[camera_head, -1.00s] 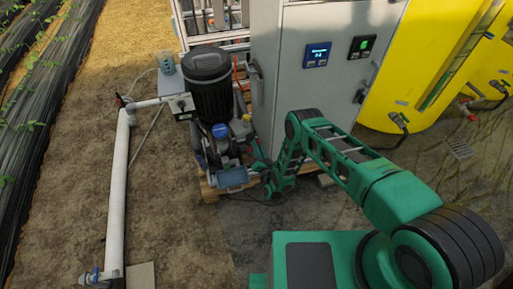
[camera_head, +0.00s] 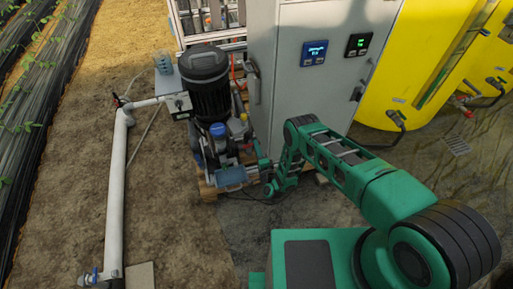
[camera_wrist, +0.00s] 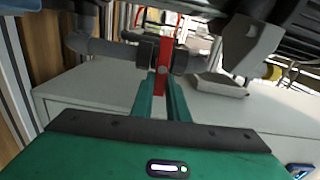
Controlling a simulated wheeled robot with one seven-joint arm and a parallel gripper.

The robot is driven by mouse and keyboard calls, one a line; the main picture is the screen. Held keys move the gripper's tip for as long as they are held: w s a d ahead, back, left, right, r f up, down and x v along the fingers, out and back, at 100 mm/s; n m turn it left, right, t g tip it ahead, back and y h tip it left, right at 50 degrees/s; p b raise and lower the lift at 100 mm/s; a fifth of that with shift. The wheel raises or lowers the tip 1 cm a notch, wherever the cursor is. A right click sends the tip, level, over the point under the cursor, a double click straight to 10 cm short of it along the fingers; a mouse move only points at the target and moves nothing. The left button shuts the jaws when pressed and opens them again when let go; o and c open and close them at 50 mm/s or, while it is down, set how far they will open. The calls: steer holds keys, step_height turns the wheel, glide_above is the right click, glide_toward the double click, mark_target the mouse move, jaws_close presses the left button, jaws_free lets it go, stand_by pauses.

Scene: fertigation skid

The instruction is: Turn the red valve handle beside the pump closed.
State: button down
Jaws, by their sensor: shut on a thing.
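The red valve handle (camera_wrist: 163,58) shows in the wrist view as a flat upright bar, standing across a dark grey pipe (camera_wrist: 110,48). My gripper (camera_wrist: 160,88) has its two green fingers closed on the lower part of this handle. In the head view my gripper (camera_head: 259,162) is low beside the pump (camera_head: 208,85), between it and the grey cabinet. The handle cannot be made out there. The pump has a black ribbed motor, with blue and grey parts below it.
The grey cabinet (camera_head: 290,95) stands close to my arm on the right. Yellow tanks (camera_head: 410,75) are further right. A white pipe (camera_head: 117,190) runs along the ground at left. In the wrist view, dark pump parts (camera_wrist: 250,40) hang close at upper right.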

steer(key=shift+d+f+m, duration=0.25)
steer(key=shift+m, duration=0.15)
steer(key=c, duration=1.8)
jaws_free()
steer(key=shift+c, duration=0.2)
steer(key=shift+o, duration=0.6)
steer(key=shift+a, duration=0.1)
steer(key=v, duration=1)
steer(key=shift+s, duration=0.35)
